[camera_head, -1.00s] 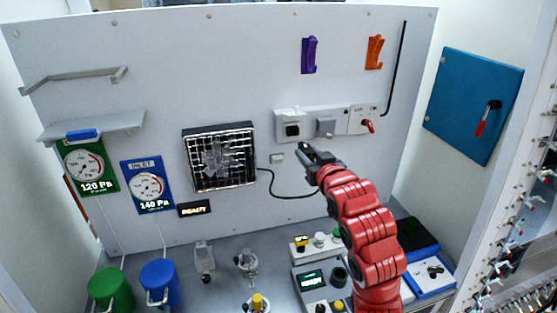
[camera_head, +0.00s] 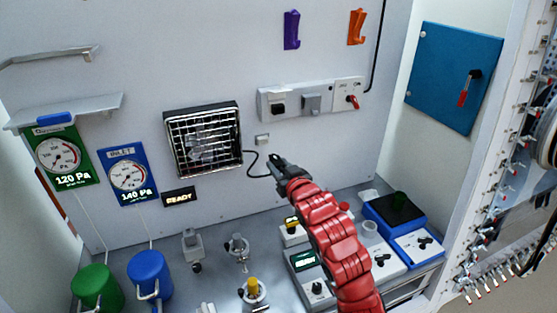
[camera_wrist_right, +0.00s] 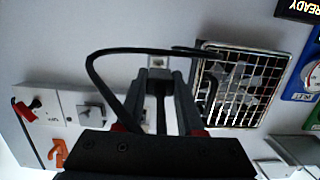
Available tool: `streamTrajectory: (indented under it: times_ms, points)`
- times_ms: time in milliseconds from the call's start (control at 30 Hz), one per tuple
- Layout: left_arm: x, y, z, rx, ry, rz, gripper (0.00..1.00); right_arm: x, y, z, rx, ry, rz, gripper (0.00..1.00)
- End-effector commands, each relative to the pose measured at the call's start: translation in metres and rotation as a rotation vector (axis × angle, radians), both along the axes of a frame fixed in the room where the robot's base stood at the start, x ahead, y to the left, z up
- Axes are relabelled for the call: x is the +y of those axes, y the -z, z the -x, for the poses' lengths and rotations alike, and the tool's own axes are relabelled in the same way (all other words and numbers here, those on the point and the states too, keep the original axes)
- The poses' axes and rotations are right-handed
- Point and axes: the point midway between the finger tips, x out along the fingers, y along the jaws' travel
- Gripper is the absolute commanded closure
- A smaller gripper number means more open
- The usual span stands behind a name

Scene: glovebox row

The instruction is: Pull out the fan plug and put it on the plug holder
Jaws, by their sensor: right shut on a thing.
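The fan (camera_head: 203,138) is a black-framed square with a wire grille on the back wall. Its black cable (camera_head: 250,170) runs from its right side to my right gripper (camera_head: 279,163). My right gripper is shut on the dark fan plug (camera_wrist_right: 160,108), which shows between the fingers in the right wrist view, with the cable looping beside it. A small grey wall fitting (camera_head: 262,139), likely the plug holder, sits right of the fan, just above the gripper tip; it also shows ahead of the fingers (camera_wrist_right: 157,62). The socket panel (camera_head: 294,98) is higher up. My left gripper is not in view.
A red-handled switch (camera_head: 352,101) sits at the panel's right end. Purple (camera_head: 291,30) and orange (camera_head: 356,27) hooks hang above. Bench instruments (camera_head: 305,262) stand below my right arm. The wall right of the fan is mostly clear.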

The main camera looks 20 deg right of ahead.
Motion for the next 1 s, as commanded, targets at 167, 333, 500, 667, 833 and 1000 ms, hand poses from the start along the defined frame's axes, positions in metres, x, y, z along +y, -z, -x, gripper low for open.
streamTrajectory:
  times_ms: [167,333,500,667,833,1000]
  points:
    - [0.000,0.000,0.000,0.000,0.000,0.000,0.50,0.000,-0.001,0.000,-0.001,0.000,0.000,1.00]
    - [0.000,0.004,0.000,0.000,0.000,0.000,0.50,0.000,0.000,0.000,-0.003,0.000,0.001,1.00]
    - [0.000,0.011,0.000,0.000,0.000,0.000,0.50,0.000,0.001,-0.008,0.000,0.000,0.000,1.00]
    - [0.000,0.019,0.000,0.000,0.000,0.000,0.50,0.001,0.001,-0.022,-0.002,-0.001,0.001,1.00]
    - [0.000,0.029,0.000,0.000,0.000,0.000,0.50,0.001,0.003,-0.040,0.002,0.000,-0.001,1.00]
    - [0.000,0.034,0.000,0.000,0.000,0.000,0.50,0.002,0.000,-0.054,-0.001,-0.001,0.000,1.00]
